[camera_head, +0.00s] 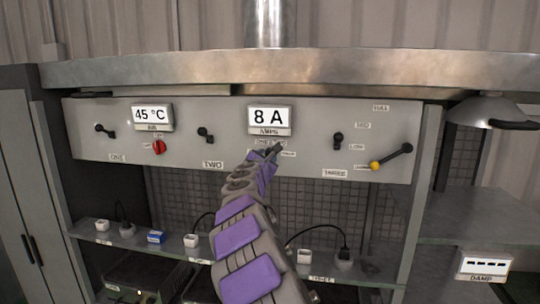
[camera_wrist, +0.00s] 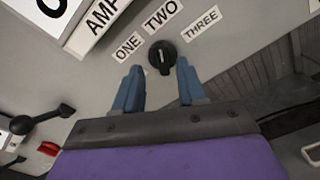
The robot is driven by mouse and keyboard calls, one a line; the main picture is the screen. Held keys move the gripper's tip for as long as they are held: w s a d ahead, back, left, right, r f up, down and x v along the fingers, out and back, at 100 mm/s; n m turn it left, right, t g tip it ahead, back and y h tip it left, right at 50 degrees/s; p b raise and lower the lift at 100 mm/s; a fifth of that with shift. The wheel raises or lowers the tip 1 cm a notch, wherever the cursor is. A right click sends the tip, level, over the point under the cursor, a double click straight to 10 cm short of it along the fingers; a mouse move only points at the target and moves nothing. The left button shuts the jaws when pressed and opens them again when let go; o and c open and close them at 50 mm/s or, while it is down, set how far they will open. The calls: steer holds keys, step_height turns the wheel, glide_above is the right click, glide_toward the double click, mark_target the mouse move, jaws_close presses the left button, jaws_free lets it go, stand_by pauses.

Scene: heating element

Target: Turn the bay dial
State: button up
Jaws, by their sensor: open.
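The bay dial (camera_wrist: 162,57) is a round black knob with a pale pointer mark, set on the grey panel. Labels ONE (camera_wrist: 127,46), TWO (camera_wrist: 160,14) and THREE (camera_wrist: 202,20) fan around it, and the mark appears to face TWO. My gripper (camera_wrist: 159,70) is open, its two blue fingers on either side of the dial; I cannot tell whether they touch it. In the head view my gripper (camera_head: 272,152) is at the panel below the 8 A display (camera_head: 270,116) and hides most of the dial.
The panel (camera_head: 230,165) also carries a 45 °C display (camera_head: 152,114), a red knob (camera_head: 159,147), black switches (camera_head: 206,134) and a yellow-tipped lever (camera_head: 390,157). A metal hood (camera_head: 330,70) overhangs it. A shelf (camera_head: 270,262) with plugs and cables runs below.

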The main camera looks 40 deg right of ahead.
steer(key=shift+w, duration=0.55)
steer(key=shift+w+d+r+p, duration=0.1)
steer(key=shift+w+d+p, duration=0.05)
steer(key=shift+p, duration=0.15)
steer(key=d, duration=0.2)
steer(key=shift+d+f, duration=0.2)
steer(key=shift+d, duration=0.1)
steer(key=shift+w+a, duration=0.15)
steer(key=shift+a, duration=0.15)
steer(key=shift+c, duration=1.3)
jaws_close()
